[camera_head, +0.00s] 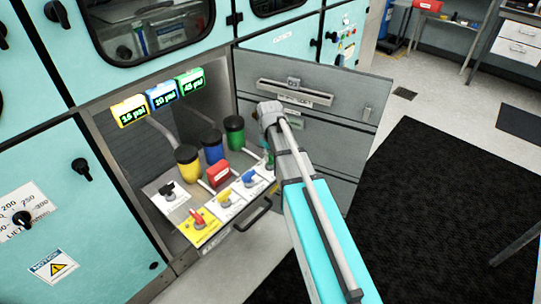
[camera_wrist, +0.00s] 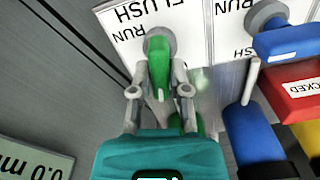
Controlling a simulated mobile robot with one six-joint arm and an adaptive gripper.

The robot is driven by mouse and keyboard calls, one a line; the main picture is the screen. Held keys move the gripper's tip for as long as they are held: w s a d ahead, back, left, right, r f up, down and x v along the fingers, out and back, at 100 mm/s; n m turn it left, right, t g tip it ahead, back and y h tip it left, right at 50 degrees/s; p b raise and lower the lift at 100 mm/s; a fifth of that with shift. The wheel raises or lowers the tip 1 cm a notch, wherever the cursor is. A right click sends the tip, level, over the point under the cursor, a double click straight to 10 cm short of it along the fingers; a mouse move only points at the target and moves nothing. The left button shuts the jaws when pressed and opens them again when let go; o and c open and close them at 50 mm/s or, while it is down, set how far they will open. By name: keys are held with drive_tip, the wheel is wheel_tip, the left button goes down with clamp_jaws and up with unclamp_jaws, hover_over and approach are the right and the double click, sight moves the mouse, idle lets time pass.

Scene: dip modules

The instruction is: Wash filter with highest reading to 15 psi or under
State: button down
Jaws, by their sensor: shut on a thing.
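Three displays hang on the cabinet: yellow (camera_head: 130,111) seems to read 16 psi, blue (camera_head: 162,96) 10 psi, green (camera_head: 190,83) 45 psi, the highest. Below stand the yellow filter (camera_head: 187,167), blue filter (camera_head: 212,148) and green filter (camera_head: 235,132). In the wrist view my gripper (camera_wrist: 157,92) is shut on the green valve handle (camera_wrist: 157,65), one finger on each side. The handle sits on a white RUN/FLUSH plate (camera_wrist: 122,40); its exact setting is unclear. In the head view my arm partly hides the green handle.
A red block (camera_head: 219,174) stands in front of the filters. The blue valve handle (camera_wrist: 290,42) is close at right. A red handle (camera_head: 200,220) and black handle (camera_head: 167,190) are further left. The open grey door (camera_head: 310,85) stands beside my arm.

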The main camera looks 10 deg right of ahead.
drive_tip(key=shift+n, duration=1.3)
drive_tip(key=c, duration=0.6)
unclamp_jaws()
